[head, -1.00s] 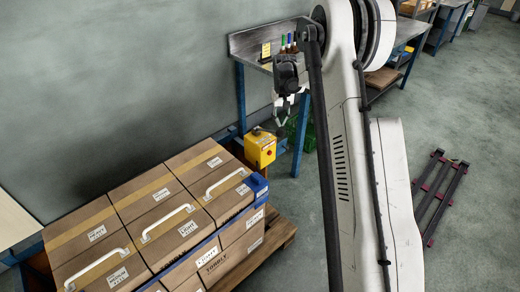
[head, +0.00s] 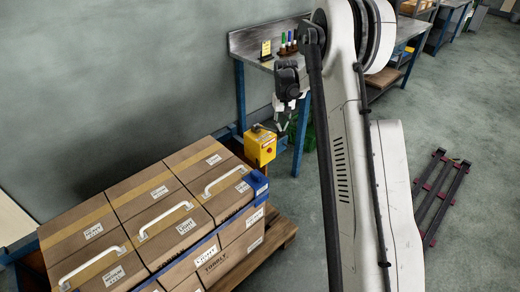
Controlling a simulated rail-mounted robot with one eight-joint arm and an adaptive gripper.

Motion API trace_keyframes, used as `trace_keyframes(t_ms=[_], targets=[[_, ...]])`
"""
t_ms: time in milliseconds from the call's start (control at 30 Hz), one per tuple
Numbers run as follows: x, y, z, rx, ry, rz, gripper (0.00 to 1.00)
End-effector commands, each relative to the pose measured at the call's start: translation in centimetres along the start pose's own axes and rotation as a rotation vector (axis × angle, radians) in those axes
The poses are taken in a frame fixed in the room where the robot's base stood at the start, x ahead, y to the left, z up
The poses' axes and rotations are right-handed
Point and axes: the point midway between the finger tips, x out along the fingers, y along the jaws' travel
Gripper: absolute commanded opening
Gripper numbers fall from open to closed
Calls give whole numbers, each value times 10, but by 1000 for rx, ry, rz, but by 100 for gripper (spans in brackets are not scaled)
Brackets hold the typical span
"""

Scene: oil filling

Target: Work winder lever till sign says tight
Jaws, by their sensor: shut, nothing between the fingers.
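A yellow box with a red button (head: 260,146) stands beside the far right corner of the strapped cartons. My gripper (head: 282,126) is shut and empty, pointing down just right of the yellow box's top. I cannot tell whether it touches anything. A blue strap or band (head: 208,240) runs along the near side of the cartons, with a blue corner piece (head: 258,183) at its right end. I cannot make out a winder lever. A small yellow sign (head: 266,49) stands on the bench; its writing is too small to read.
Brown cartons (head: 140,188) with white handles sit on a wooden pallet (head: 284,232). A metal bench (head: 250,42) with blue legs stands against the wall behind, with coloured bottles or markers on it. A dark and red frame (head: 443,190) lies on the open floor at right.

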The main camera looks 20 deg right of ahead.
Motion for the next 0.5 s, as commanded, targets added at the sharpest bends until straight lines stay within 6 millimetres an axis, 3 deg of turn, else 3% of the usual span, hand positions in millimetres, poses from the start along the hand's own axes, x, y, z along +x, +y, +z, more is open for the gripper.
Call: trace_keyframes(t_ms=[500], targets=[[47, 4, 7, 0, 0, 0, 0]])
